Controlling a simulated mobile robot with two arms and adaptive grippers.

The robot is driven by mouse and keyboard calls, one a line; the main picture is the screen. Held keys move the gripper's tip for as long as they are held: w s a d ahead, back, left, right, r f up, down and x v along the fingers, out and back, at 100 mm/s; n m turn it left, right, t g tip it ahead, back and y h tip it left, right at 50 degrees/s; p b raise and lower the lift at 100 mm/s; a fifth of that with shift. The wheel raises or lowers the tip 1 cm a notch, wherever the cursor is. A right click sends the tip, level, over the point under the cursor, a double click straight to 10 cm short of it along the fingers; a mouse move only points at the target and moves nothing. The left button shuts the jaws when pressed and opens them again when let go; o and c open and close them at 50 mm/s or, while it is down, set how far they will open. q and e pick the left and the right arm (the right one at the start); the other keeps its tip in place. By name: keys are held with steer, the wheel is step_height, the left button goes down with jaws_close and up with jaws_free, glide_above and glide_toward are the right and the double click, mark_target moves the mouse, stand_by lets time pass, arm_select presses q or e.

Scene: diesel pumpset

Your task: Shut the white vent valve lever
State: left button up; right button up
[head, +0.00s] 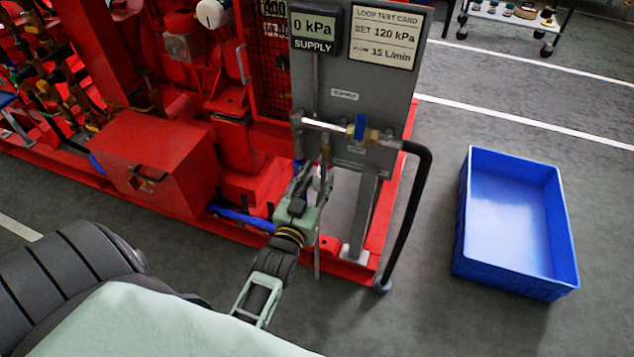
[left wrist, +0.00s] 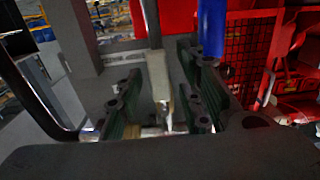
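A small whitish piece, which looks like the white vent valve lever (head: 323,179), is low on the vertical pipe under the grey panel, partly hidden by my left gripper. My left gripper (head: 308,178) reaches up to it from below in the head view. In the left wrist view the fingers of my left gripper (left wrist: 160,105) stand apart. A pale, upright piece (left wrist: 158,76), likely the lever or its valve, shows between them. I cannot tell whether either finger touches it. My right gripper is not in view.
The grey panel (head: 385,85) carries a 0 kPa supply display (head: 313,27), a loop test card (head: 386,35) and a blue-handled valve (head: 360,127). A black hose (head: 412,200) hangs on the right. The red pumpset frame (head: 155,165) is left. A blue crate (head: 460,235) stands right.

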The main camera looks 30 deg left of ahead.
arm_select(q)
jaws_close()
stand_by(0.4)
